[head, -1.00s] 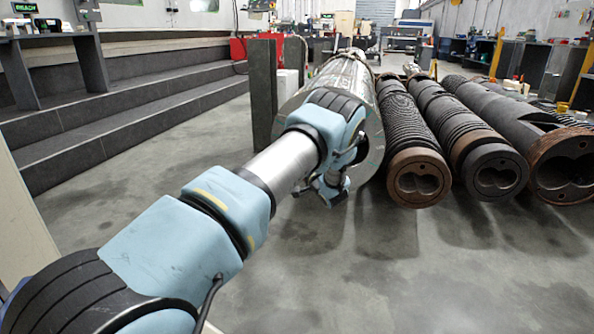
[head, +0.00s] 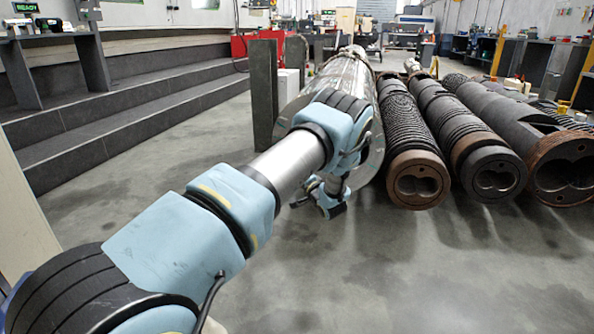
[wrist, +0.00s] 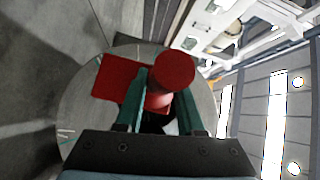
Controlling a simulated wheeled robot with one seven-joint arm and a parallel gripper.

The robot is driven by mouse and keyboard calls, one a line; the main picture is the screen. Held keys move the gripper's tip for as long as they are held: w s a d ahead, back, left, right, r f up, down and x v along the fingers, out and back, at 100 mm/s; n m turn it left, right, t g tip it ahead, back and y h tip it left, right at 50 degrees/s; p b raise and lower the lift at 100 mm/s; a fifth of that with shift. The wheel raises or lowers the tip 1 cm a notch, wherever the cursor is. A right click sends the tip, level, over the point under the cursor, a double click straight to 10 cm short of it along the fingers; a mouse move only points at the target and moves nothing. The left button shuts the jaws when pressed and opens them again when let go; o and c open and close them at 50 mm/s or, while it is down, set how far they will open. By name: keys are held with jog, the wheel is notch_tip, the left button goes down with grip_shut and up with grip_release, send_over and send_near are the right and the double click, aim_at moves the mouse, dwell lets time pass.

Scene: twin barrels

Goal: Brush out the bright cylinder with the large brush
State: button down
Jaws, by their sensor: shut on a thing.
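The bright cylinder (head: 352,73) is a silvery metal barrel lying lengthwise, the leftmost of the row. My arm covers much of its near end face. In the wrist view the cylinder's round grey end face (wrist: 78,122) is behind my gripper (wrist: 163,92). The gripper's teal fingers are shut on a red thing, which I take to be the large brush (wrist: 174,72). It shows a round red end and a flat red part to the left. No bristles can be made out. In the head view my wrist is low before the cylinder's end; the brush is hidden there.
Several dark barrels (head: 418,178) with brown ends and twin bores lie to the right, close beside the bright cylinder. Dark upright posts (head: 263,95) stand at its left. Grey steps (head: 110,125) run along the left. The floor (head: 420,280) in front is clear.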

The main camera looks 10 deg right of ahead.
jog(key=shift+s+a+r, duration=0.1)
dwell(0.3)
jog(key=shift+s+a+p, duration=0.4)
jog(key=shift+s+p, duration=0.3)
jog(key=shift+s, duration=0.2)
jog(key=shift+s+a+p, duration=0.4)
jog(key=shift+s+p, duration=0.25)
jog(key=shift+s, duration=0.2)
jog(key=shift+s+a+p, duration=0.45)
jog(key=shift+s+p, duration=0.1)
jog(key=shift+s, duration=0.35)
jog(key=shift+s+a+p, duration=0.4)
jog(key=shift+s+p, duration=0.1)
jog(key=shift+s, duration=0.35)
jog(key=shift+r, duration=0.2)
